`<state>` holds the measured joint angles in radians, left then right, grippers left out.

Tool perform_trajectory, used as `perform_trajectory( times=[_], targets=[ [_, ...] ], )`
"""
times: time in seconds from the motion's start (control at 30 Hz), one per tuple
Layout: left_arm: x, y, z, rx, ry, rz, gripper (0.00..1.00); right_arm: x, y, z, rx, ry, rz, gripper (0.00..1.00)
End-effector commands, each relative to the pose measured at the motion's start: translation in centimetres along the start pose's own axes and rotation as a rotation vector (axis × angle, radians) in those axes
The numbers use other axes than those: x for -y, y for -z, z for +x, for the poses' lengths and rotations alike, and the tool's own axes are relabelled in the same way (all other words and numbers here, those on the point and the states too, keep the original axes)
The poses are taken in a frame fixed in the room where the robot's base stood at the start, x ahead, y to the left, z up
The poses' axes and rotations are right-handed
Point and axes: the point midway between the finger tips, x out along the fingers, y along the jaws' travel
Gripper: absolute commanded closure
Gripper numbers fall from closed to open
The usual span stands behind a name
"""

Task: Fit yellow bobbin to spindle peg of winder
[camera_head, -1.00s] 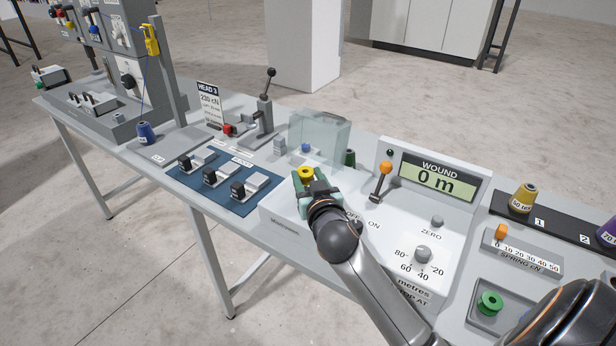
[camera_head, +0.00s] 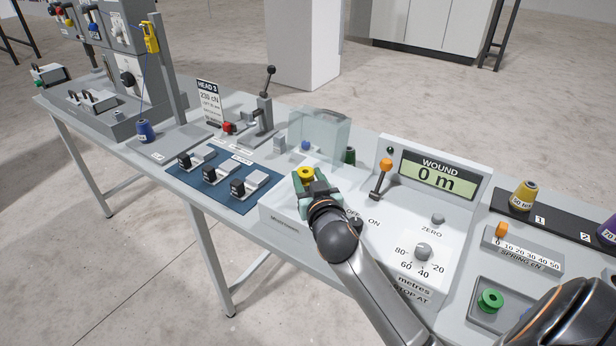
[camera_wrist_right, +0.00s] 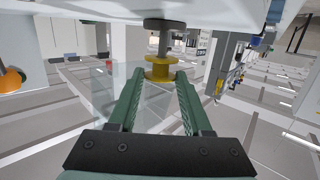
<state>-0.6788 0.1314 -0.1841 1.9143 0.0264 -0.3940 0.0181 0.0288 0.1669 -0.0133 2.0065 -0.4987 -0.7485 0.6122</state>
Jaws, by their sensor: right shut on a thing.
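My right gripper (camera_head: 317,187) is shut on the yellow bobbin (camera_head: 307,172) over the left part of the white winder (camera_head: 285,222). In the right wrist view the bobbin (camera_wrist_right: 159,71) sits between the green fingertips (camera_wrist_right: 157,76). A dark disc with a short shaft (camera_wrist_right: 163,25) lies in line with the bobbin there, on the side of the winder's white surface; it looks like the spindle. I cannot tell whether the peg is inside the bobbin. In the head view the gripper and bobbin hide the spindle. My left gripper is not in view.
A clear guard box (camera_head: 320,138) stands just behind the bobbin. An orange-knobbed lever (camera_head: 383,177) and the WOUND display (camera_head: 437,175) are to the right. A blue mat with several clamp-like blocks (camera_head: 207,194) lies left. A green bobbin (camera_head: 490,300) sits in a tray at lower right.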

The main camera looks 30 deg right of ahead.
Motion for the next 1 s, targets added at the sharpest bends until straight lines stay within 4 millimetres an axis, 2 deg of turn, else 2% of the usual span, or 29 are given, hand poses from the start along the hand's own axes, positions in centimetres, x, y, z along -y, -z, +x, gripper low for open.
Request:
perform_trajectory(
  times=[1.0],
  targets=[
    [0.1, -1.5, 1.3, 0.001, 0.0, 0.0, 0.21, 0.0, -2.7, 0.4, 0.001, 0.0, 0.0, 1.0]
  ],
)
